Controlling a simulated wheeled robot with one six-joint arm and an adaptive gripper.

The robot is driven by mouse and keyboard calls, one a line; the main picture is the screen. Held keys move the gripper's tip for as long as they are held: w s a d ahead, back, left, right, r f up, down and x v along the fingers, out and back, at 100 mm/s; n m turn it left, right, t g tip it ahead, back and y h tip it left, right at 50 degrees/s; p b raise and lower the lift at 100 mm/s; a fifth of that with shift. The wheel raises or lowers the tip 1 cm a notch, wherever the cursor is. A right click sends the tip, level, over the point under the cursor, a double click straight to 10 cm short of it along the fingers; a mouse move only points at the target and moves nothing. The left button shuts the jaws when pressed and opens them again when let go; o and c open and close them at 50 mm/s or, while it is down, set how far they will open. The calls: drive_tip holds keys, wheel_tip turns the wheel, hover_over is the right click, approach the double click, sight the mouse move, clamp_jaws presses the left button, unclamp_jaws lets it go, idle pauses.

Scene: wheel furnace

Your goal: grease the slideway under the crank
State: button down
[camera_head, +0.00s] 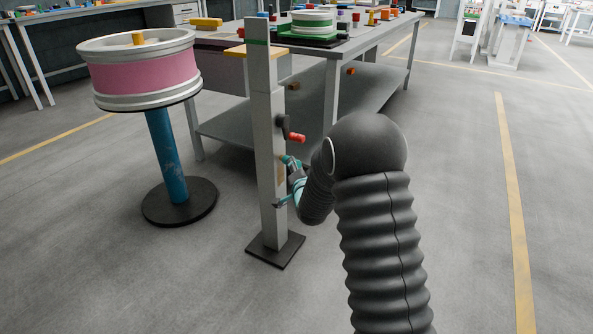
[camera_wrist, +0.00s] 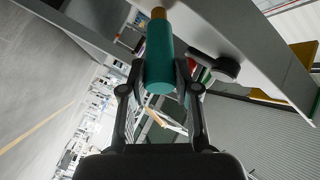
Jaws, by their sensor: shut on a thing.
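A grey upright post (camera_head: 263,140) carries a dark crank (camera_head: 283,125) with a red handle (camera_head: 297,138). A brownish strip (camera_head: 281,172) on the post's side below the crank looks like the slideway, partly hidden by my gripper. My gripper (camera_wrist: 160,75) is shut on a teal cylindrical tool (camera_wrist: 159,60) with a tan tip (camera_wrist: 158,13). In the head view my gripper (camera_head: 286,181) is beside the post, below the crank. In the wrist view the tool's tip is at the post's face; I cannot tell whether it touches. The dark crank (camera_wrist: 215,65) is close beside the tool.
A wheel with a pink band (camera_head: 145,72) rests on a blue pedestal (camera_head: 166,155) left of the post. A workbench (camera_head: 345,48) with a green-and-white wheel (camera_head: 311,23) and small items stands behind. The floor to the right is clear.

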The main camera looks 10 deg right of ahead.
wheel_tip(320, 180, down, 4)
drive_tip(key=b, duration=0.4)
drive_tip(key=shift+a+r+b, duration=0.1)
drive_tip(key=shift+b, duration=0.2)
drive_tip(key=s+d, duration=0.3)
drive_tip(key=d, duration=0.2)
drive_tip(key=shift+s, duration=0.25)
idle(0.5)
drive_tip(key=shift+s+d, duration=0.9)
drive_tip(key=shift+d, duration=0.3)
